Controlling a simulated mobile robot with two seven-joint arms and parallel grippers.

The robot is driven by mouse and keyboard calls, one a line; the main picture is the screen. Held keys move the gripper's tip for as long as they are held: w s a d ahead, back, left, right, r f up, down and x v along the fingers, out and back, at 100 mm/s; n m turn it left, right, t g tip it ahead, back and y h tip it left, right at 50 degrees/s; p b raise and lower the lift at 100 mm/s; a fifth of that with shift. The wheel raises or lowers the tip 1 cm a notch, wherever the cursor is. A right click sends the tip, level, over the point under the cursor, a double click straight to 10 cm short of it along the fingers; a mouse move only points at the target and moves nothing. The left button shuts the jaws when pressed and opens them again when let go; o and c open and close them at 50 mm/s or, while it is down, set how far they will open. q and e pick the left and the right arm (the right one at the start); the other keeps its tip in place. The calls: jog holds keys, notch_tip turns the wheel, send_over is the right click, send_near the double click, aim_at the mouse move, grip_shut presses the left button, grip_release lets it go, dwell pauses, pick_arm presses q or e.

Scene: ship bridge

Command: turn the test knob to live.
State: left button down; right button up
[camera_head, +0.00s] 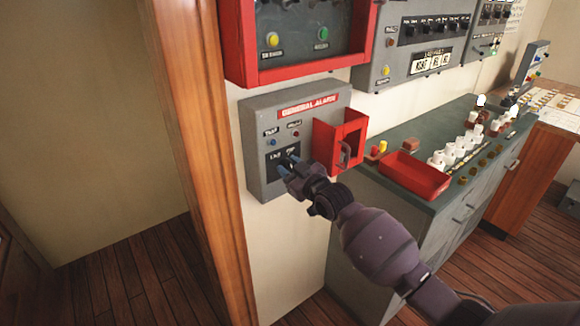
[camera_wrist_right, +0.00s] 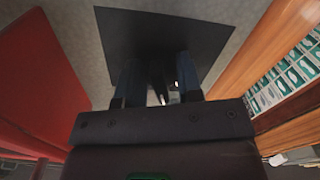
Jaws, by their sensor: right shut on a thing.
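The grey general alarm box (camera_head: 258,122) is on the wall under a red-framed panel, with a red label across its top. On its front is a black plate (camera_head: 272,158) with small white lettering, and this plate also shows in the right wrist view (camera_wrist_right: 130,30). My right gripper (camera_head: 285,168) reaches the plate and its blue fingertips are shut on the test knob. The knob is mostly hidden between the fingers in both views, so I cannot tell which way it points. My left gripper is in neither view.
A red open-fronted holder (camera_head: 325,140) sticks out from the box just right of my gripper. A red-framed panel (camera_head: 300,75) hangs above. A wooden post (camera_head: 205,150) stands left. A console with a red tray (camera_head: 415,175) and several white cups lies right.

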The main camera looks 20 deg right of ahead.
jog(key=shift+n+p, duration=0.4)
jog(key=shift+n, duration=1.1)
jog(key=o, duration=0.9)
jog(key=shift+s, duration=0.1)
jog(key=v, duration=1)
jog(key=shift+s+d, duration=0.15)
jog(key=shift+s, duration=0.1)
